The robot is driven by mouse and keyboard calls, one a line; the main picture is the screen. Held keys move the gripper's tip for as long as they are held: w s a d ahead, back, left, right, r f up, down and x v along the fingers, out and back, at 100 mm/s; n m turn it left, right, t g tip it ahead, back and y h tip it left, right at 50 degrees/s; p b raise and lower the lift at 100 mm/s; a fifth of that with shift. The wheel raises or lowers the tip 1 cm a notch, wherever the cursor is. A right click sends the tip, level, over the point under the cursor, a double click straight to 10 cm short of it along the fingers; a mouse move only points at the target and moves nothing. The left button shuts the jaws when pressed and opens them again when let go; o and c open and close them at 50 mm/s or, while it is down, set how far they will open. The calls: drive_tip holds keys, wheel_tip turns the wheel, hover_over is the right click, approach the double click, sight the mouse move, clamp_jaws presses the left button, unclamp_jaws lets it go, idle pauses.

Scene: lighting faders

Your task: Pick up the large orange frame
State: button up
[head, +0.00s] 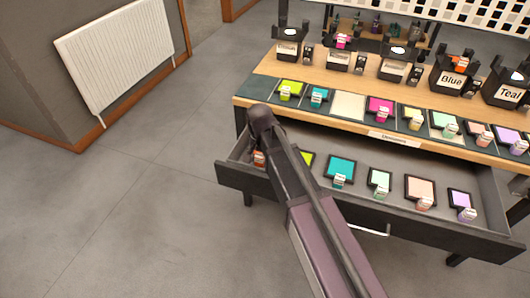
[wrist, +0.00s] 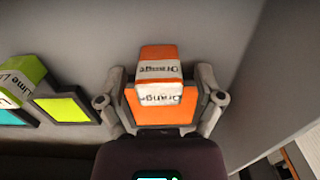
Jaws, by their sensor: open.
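The large orange frame (wrist: 160,116) lies in the open drawer, at its left end. It has a dark border, an orange face and a raised tag reading "Orange". In the wrist view my gripper (wrist: 161,85) is open, with one finger on each side of the frame. I cannot tell whether the fingers touch its edges.
The drawer (head: 235,178) also holds lime (wrist: 65,105), teal (head: 341,166), mint, peach and lilac frames to the right. The drawer's wall (wrist: 245,95) is close to the gripper. Smaller frames and labelled boxes stand on the wooden counter (head: 270,65) above. Open floor lies left.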

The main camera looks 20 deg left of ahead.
clamp_jaws()
drive_tip(key=shift+r, duration=0.1)
idle(0.4)
wheel_tip(320, 180, up, 10)
drive_tip(key=p, duration=1)
idle(0.6)
wheel_tip(320, 180, up, 23)
drive_tip(key=p, duration=2.3)
drive_tip(key=shift+r, duration=0.15)
idle(0.8)
